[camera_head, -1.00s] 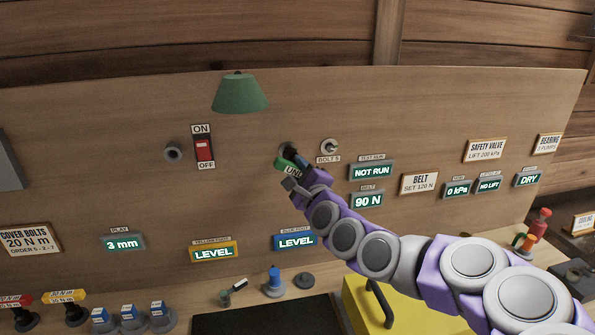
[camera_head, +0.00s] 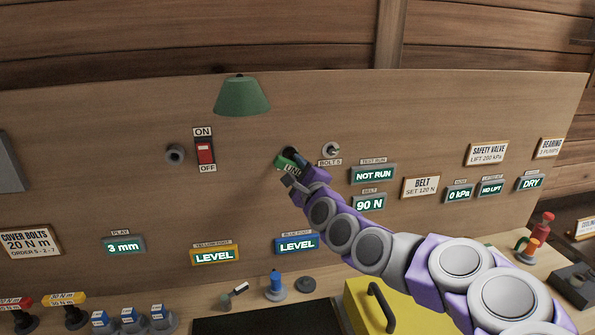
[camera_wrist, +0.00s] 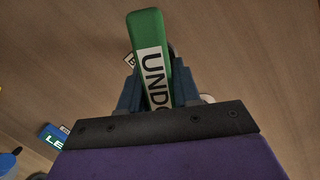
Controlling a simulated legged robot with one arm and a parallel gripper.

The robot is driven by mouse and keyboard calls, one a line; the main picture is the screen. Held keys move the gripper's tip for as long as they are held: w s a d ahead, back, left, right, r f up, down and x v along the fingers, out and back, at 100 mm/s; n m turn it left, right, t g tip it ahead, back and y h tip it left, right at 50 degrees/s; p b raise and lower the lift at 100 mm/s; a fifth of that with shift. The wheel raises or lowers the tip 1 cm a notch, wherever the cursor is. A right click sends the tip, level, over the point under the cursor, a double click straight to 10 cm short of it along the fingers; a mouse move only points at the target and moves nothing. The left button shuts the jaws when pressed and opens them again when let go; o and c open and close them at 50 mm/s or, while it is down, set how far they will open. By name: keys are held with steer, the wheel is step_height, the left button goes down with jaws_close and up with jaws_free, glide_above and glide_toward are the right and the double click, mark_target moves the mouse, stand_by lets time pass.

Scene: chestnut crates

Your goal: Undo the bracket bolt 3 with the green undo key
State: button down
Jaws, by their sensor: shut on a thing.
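The green undo key (camera_head: 286,163) is at the wooden back panel, with a white label on it. In the wrist view the key (camera_wrist: 148,35) points up and its label reads "UND", the rest hidden by my gripper. My gripper (camera_head: 296,168) is shut on the key, its blue fingers on both sides of it in the wrist view (camera_wrist: 150,88). The bolt under the key is hidden by the key and my gripper, and so is its label. A bolt (camera_head: 331,149) labelled "BOLT 5", as far as I can read it, shows just to the right.
A red ON/OFF switch (camera_head: 205,151) and a green lamp shade (camera_head: 242,97) are on the panel at left. Display signs (camera_head: 374,174) sit right of my gripper. A yellow box with a black handle (camera_head: 380,305) stands below my arm, and small stands line the bench.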

steer(key=n, duration=0.3)
steer(key=shift+w+d+g, duration=0.1)
steer(key=shift+g, duration=0.2)
steer(key=shift+r+n+g, duration=0.1)
steer(key=shift+n+g, duration=0.2)
steer(key=shift+n, duration=0.8)
steer(key=shift+r+n, duration=0.1)
steer(key=shift+n, duration=0.9)
steer(key=n, duration=0.2)
steer(key=shift+n+g+h+p, duration=0.3)
steer(key=shift+n, duration=0.1)
